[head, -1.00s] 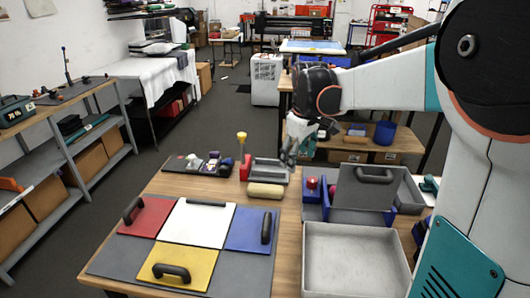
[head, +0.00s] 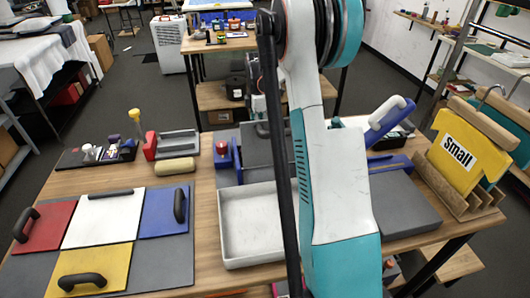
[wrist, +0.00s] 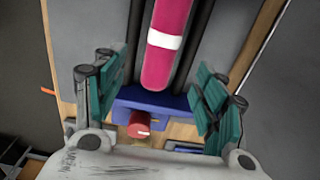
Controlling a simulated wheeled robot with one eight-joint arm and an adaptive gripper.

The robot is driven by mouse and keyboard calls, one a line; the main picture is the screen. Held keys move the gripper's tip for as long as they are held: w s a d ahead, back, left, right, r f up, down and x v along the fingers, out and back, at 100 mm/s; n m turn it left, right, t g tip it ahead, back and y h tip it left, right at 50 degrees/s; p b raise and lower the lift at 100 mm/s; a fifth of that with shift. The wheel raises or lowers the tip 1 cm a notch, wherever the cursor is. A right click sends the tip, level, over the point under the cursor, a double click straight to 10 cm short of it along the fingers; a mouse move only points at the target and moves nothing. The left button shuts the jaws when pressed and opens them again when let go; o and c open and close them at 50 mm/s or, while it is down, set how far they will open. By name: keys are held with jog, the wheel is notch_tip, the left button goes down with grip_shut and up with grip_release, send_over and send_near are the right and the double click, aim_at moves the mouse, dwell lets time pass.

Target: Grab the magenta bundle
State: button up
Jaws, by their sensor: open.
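The magenta bundle (wrist: 172,40) shows in the wrist view as a rounded bar with a white band, lying between two dark rails on a grey surface. Its near end points toward my gripper (wrist: 158,92), and its far end runs out of the top of the picture. My gripper is open and empty, with its teal finger pads apart to the left and right of the bundle's line. I cannot tell how far below the fingers the bundle lies. In the head view my arm hides the gripper and I cannot make out the bundle.
A blue fixture with a red knob (wrist: 140,124) sits by the bundle's near end; the knob also shows in the head view (head: 222,149).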

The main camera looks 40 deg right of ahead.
jog(key=shift+a+f+b, duration=0.2)
jog(key=shift+f+b, duration=0.75)
jog(key=shift+f, duration=2.85)
jog(key=c, duration=1.2)
